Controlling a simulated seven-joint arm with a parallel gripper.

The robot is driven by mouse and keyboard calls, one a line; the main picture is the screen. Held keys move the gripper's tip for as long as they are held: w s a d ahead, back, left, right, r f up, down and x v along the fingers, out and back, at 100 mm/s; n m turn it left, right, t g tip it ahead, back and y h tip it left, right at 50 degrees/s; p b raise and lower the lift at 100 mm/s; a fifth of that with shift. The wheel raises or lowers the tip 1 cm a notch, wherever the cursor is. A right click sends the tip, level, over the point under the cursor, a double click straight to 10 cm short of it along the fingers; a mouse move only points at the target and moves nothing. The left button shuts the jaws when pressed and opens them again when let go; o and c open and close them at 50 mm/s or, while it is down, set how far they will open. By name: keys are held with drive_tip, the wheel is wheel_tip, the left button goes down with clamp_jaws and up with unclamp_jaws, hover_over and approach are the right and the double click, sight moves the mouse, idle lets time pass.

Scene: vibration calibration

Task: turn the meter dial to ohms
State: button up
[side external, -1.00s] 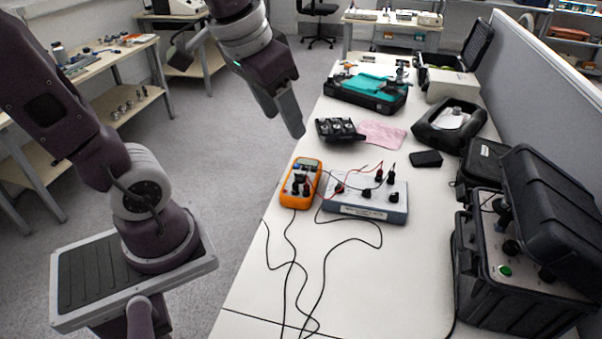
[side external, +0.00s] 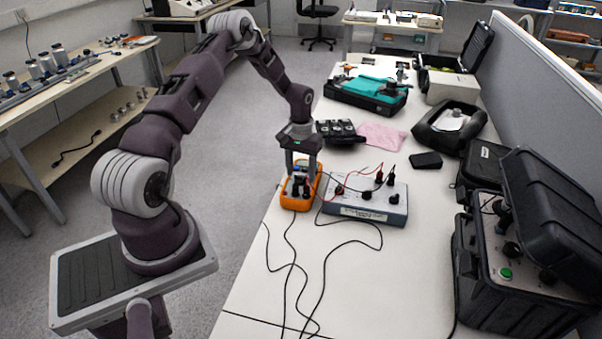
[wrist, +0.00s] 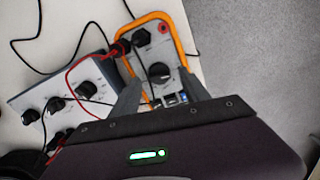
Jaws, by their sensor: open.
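The orange meter (side external: 296,201) lies on the white table near its left edge, with black leads plugged into its lower end. In the wrist view the meter (wrist: 181,55) shows its black dial (wrist: 159,73) near the middle of its face. My gripper (side external: 301,170) points down over the meter's upper part, near its display. In the wrist view my gripper (wrist: 160,98) is open, with one finger on each side of the meter's dial area. The dial lies between or just beyond the fingertips, and I see no contact with it. The dial's markings are too small to read.
A grey-blue box with black knobs (side external: 370,208) stands right of the meter, joined by red and black leads. Black leads (side external: 290,265) trail over the table front. An open black case (side external: 520,300) stands at the right. A black tray (side external: 338,132) and pink cloth (side external: 382,136) lie behind.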

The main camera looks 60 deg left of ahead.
drive_tip(key=shift+f, duration=0.55)
clamp_jaws()
drive_tip(key=m, duration=0.3)
drive_tip(key=shift+m, duration=0.3)
drive_tip(key=shift+d+m, duration=0.1)
drive_tip(key=shift+m, duration=1.9)
